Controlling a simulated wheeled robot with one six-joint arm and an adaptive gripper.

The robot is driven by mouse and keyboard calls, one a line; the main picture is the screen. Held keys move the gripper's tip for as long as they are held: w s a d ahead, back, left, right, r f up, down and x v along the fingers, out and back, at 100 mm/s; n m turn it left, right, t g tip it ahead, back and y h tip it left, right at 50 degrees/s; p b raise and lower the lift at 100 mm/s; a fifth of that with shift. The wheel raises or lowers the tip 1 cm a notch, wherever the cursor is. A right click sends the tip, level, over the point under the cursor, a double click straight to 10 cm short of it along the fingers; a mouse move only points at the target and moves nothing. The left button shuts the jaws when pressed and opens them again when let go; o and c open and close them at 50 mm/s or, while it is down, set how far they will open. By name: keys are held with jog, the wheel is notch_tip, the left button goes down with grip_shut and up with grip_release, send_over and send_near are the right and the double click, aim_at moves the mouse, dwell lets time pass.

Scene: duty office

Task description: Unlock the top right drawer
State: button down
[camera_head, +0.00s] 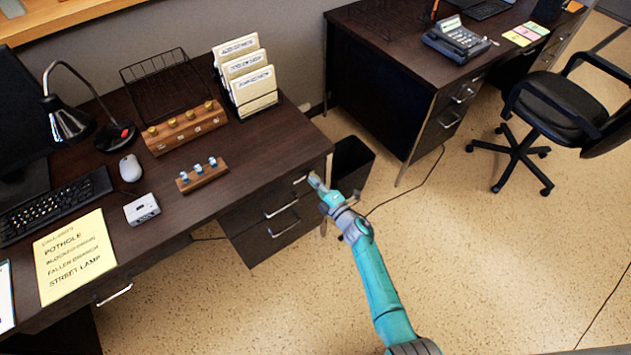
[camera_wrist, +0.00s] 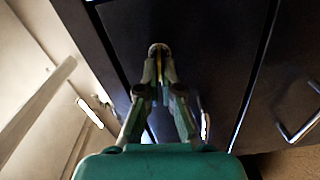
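The top right drawer (camera_head: 250,212) is a dark front under the right end of the near desk. It looks closed, and it also fills the middle of the wrist view (camera_wrist: 222,50). A round metal lock (camera_wrist: 159,48) is set in that front. My gripper (camera_head: 314,179) is at the drawer front by the lock. In the wrist view my gripper (camera_wrist: 161,82) has its fingertips drawn together on a thin brass-coloured key (camera_wrist: 159,68). The key points at the lock and appears to meet it; how deep it sits is hidden. The drawer's handle (camera_wrist: 205,126) is partly behind a finger.
A lower drawer handle (camera_wrist: 302,130) sticks out nearby. A black waste bin (camera_head: 352,160) stands just right of the drawers. On the desk are a wooden key rack (camera_head: 185,127), a small block with stamps (camera_head: 202,176) and a mouse (camera_head: 130,168). Floor in front is clear.

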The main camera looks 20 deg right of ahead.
jog(key=shift+f+n, duration=0.15)
jog(key=shift+n, duration=0.65)
jog(key=c, duration=1.4)
grip_release()
jog(key=shift+o, duration=0.2)
jog(key=v, duration=1.2)
